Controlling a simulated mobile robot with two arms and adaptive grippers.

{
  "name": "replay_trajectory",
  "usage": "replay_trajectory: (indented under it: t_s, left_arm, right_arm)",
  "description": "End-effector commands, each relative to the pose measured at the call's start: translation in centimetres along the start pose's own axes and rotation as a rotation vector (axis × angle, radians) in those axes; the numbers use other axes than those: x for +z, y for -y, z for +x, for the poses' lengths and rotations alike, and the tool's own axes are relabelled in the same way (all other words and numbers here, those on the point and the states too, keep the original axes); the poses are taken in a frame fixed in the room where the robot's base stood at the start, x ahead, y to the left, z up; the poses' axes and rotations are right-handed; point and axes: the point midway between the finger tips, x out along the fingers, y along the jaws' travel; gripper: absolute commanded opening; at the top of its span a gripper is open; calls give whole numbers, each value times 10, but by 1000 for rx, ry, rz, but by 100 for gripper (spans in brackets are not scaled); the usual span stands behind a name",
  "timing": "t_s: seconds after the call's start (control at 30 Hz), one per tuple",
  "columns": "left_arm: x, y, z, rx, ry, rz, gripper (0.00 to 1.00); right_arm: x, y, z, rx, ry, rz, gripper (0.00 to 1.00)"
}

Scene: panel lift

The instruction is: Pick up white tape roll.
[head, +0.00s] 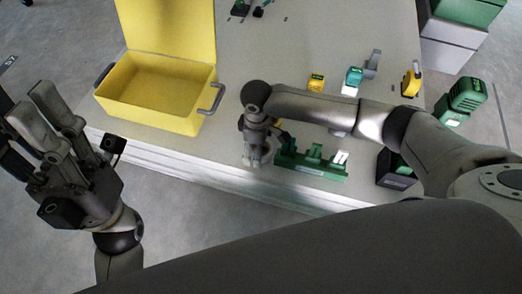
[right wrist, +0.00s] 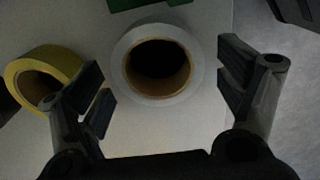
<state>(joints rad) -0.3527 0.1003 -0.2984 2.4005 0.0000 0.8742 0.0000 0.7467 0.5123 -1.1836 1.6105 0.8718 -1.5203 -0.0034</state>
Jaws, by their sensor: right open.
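The white tape roll (right wrist: 155,62) sits on a pale surface in the right wrist view, with its brown core facing the camera. My right gripper (right wrist: 161,88) is open, with one finger on each side of the roll. Gaps show between the fingers and the roll. In the head view my right gripper (head: 255,158) points down near the table's front edge, and the roll cannot be made out clearly there. My left gripper (head: 32,100) is off the table at the left, with nothing visible in it; its opening is unclear.
A yellow tape roll (right wrist: 42,75) lies left of the white one. An open yellow box (head: 150,95) stands on the table (head: 240,65). A green holder (head: 312,165) is right of my right gripper. Small tools (head: 353,78) stand farther back.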

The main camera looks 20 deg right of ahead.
Motion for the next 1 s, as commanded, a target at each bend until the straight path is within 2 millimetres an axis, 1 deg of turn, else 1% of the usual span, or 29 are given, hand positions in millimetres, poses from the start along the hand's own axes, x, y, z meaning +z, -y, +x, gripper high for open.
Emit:
replay_trajectory:
  t_s: [0.1, 0.3, 0.33, 0.7, 1.0]
  left_arm:
    - [-5, 0, -2, 0, -28, -2, 40]
    - [-6, 0, -1, 0, -30, -2, 40]
    - [-6, 0, -1, 0, -30, -2, 40]
    - [-5, -1, -1, 1, -28, -2, 40]
    - [-5, -1, -1, 1, -25, -2, 40]
  right_arm:
    - [0, 0, 4, 0, 0, 0, 89]
    - [0, 0, 3, 0, 0, 0, 89]
    - [0, 0, 3, 0, 0, 0, 88]
    - [0, 0, 3, 0, -1, 0, 40]
    - [0, 0, 2, 0, -1, 0, 39]
